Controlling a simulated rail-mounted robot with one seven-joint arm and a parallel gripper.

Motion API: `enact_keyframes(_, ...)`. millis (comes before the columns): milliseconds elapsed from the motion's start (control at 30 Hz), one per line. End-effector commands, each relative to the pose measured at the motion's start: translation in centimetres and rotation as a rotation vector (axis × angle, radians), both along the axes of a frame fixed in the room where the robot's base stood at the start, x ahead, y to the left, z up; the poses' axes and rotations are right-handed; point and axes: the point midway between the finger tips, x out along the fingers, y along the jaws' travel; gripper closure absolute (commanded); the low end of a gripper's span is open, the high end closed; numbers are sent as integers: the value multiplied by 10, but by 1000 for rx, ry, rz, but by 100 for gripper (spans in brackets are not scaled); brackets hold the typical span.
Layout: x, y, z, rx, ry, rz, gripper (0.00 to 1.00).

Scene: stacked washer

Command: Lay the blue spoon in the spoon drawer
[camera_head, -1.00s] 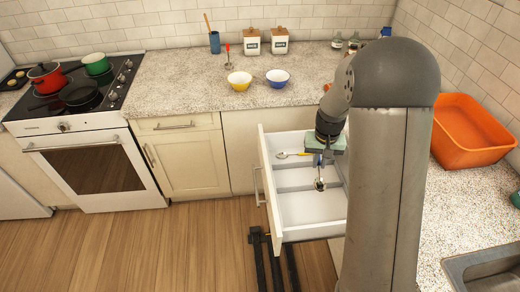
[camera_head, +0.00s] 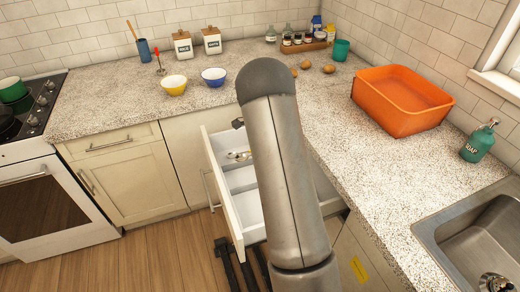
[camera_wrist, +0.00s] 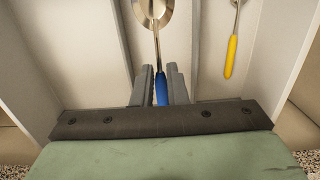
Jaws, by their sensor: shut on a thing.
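The blue spoon (camera_wrist: 161,88) has a blue handle and a metal bowl. In the wrist view my gripper (camera_wrist: 159,72) is shut on its handle, with the bowl pointing away from my gripper. The spoon is over the open drawer (camera_head: 236,216), above a compartment between two dividers; I cannot tell whether it touches the floor. A yellow-handled spoon (camera_wrist: 232,52) lies in the neighbouring compartment on the right. In the head view my arm hides my gripper, the blue spoon and much of the drawer.
The drawer stands pulled out below the speckled counter (camera_head: 340,140). On the counter are a yellow bowl (camera_head: 173,85), a blue bowl (camera_head: 214,77), an orange tub (camera_head: 400,108) and a soap bottle (camera_head: 478,142). A sink (camera_head: 470,240) is at the lower right.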

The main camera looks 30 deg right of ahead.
Motion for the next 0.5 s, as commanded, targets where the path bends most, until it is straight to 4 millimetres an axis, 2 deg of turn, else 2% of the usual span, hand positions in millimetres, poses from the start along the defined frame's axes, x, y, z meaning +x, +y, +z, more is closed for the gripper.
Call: enact_keyframes(500, -1, 0, -53, 1, 1, 3, 100)
